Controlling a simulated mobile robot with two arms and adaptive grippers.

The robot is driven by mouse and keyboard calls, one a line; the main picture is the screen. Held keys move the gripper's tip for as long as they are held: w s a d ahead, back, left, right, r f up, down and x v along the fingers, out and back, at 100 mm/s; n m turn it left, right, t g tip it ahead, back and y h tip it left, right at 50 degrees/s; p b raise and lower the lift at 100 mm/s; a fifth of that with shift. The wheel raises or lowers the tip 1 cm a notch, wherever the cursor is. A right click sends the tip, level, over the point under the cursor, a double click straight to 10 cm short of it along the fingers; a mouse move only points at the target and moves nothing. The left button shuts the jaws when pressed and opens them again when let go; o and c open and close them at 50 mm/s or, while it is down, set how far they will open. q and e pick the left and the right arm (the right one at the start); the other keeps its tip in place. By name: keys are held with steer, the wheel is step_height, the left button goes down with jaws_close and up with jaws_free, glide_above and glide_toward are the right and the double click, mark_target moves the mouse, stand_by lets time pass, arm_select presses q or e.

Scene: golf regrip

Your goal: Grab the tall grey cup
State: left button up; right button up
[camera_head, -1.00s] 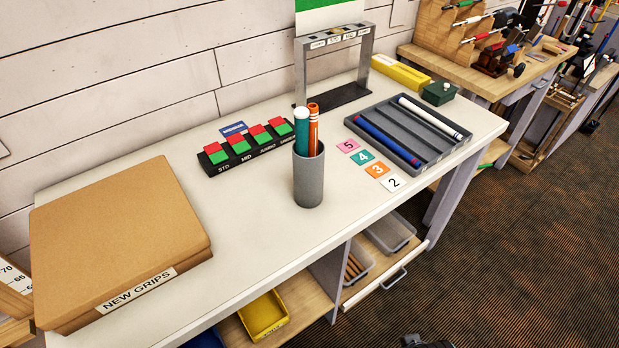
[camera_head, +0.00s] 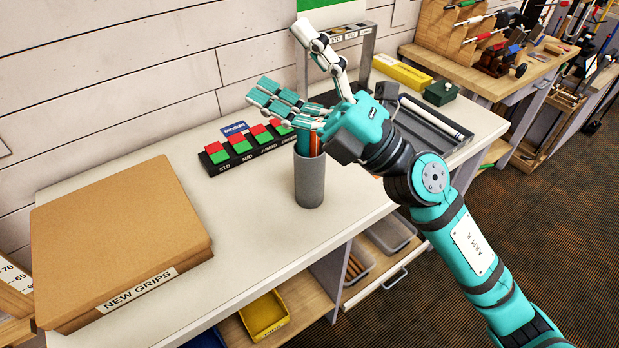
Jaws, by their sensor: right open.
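The tall grey cup (camera_head: 309,183) stands upright on the white bench, with the lower parts of a teal grip and an orange grip (camera_head: 316,146) showing in it. My right gripper (camera_head: 280,68) is open, its fingers spread above and behind the cup's top in the picture. The hand covers the upper ends of the grips. I cannot tell whether the fingers touch them. The cup's wall shows clear of the fingers. My left gripper is not in view.
A NEW GRIPS box (camera_head: 115,240) lies at the left. A black rack with red and green blocks (camera_head: 240,146) is behind the cup. A grey tray (camera_head: 440,122), partly hidden by my arm, is at the right. The bench between box and cup is clear.

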steer(key=s+a+f+n+g+h, duration=0.2)
steer(key=a+n+g, duration=0.2)
steer(key=n+g, duration=0.3)
steer(key=n+t+h, duration=0.2)
steer(key=t+h, duration=0.2)
steer(key=h, duration=1.4)
glide_toward(311, 146)
steer(key=shift+t, duration=0.3)
steer(key=p+x, duration=0.2)
steer(key=x, duration=0.1)
steer(key=p+x, duration=0.2)
steer(key=x, duration=0.1)
steer(key=p+x, duration=0.2)
steer(key=x, duration=0.1)
steer(key=shift+s+f+p, duration=0.25)
steer(key=shift+s+p, duration=0.05)
steer(key=shift+p, duration=0.1)
steer(key=shift+w+f, duration=0.15)
steer(key=shift+f, duration=0.15)
steer(key=shift+r, duration=0.1)
steer(key=c, duration=1.7)
steer(key=shift+r, duration=0.15)
